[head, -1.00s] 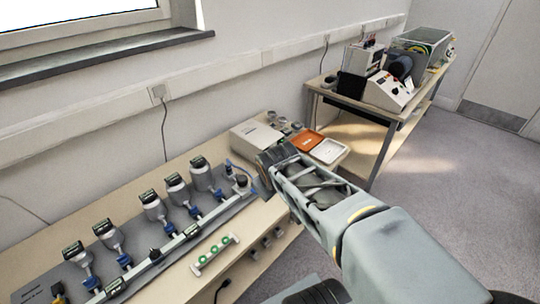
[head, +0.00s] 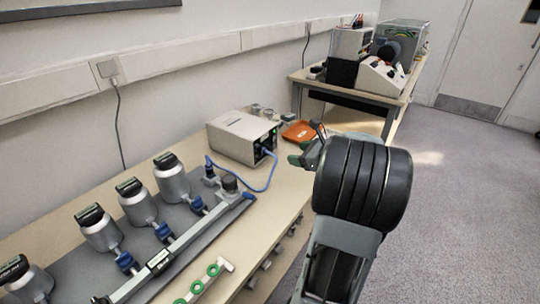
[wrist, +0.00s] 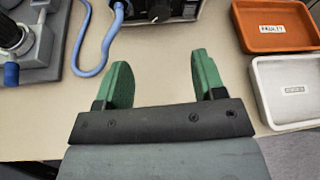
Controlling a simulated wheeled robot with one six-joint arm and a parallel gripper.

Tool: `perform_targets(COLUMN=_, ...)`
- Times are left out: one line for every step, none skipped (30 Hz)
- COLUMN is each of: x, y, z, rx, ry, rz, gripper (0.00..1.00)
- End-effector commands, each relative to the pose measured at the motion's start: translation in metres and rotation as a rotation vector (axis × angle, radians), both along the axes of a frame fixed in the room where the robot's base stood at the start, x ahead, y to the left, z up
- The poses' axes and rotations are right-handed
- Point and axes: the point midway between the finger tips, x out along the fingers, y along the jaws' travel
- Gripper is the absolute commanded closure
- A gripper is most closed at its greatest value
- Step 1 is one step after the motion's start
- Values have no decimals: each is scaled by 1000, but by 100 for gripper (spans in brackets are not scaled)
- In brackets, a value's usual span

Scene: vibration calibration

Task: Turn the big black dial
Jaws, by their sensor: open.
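A black dial (wrist: 158,10) is on the front of a grey box at the top of the wrist view, cut off by the picture edge. The box (head: 237,137) stands on the bench in the head view, where I cannot make out its dial clearly. My gripper (head: 307,146) is to the right of the box, near the bench edge. In the wrist view my gripper (wrist: 162,72) has its two green fingers wide apart with only bare bench between them. The dial lies ahead of the fingers, apart from them.
A blue cable (wrist: 98,50) runs from the box, left of my fingers. An orange tray (wrist: 275,25) and a white tray (wrist: 287,90) lie to the right. Metal cylinders (head: 172,180) stand on a grey plate at left. Another table (head: 350,96) with instruments is behind.

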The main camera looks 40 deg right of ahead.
Motion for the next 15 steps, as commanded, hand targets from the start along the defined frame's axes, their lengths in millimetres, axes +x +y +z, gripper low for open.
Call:
perform_targets(x=7, y=3, z=-4, rx=-2, ry=0, rz=9, gripper=37)
perform_targets(x=11, y=4, z=-6, rx=-2, ry=0, rz=11, gripper=37)
perform_targets(x=18, y=6, z=-9, rx=-3, ry=1, rz=10, gripper=37)
perform_targets(x=23, y=7, z=-11, rx=-1, ry=1, rz=10, gripper=37)
perform_targets(x=28, y=8, z=-13, rx=-1, ry=1, rz=10, gripper=37)
perform_targets(x=36, y=10, z=-17, rx=-1, ry=2, rz=10, gripper=37)
perform_targets(x=41, y=12, z=-19, rx=-1, ry=1, rz=9, gripper=37)
perform_targets(x=46, y=13, z=-21, rx=-1, ry=1, rz=9, gripper=37)
perform_targets(x=53, y=14, z=-24, rx=-1, ry=1, rz=8, gripper=37)
perform_targets(x=59, y=15, z=-26, rx=0, ry=0, rz=8, gripper=37)
perform_targets(x=63, y=16, z=-28, rx=-1, ry=0, rz=6, gripper=37)
perform_targets(x=70, y=18, z=-31, rx=-1, ry=1, rz=7, gripper=37)
perform_targets(x=74, y=19, z=-33, rx=-1, ry=1, rz=7, gripper=37)
perform_targets(x=79, y=19, z=-34, rx=-1, ry=1, rz=5, gripper=37)
perform_targets(x=84, y=20, z=-36, rx=-1, ry=0, rz=3, gripper=37)
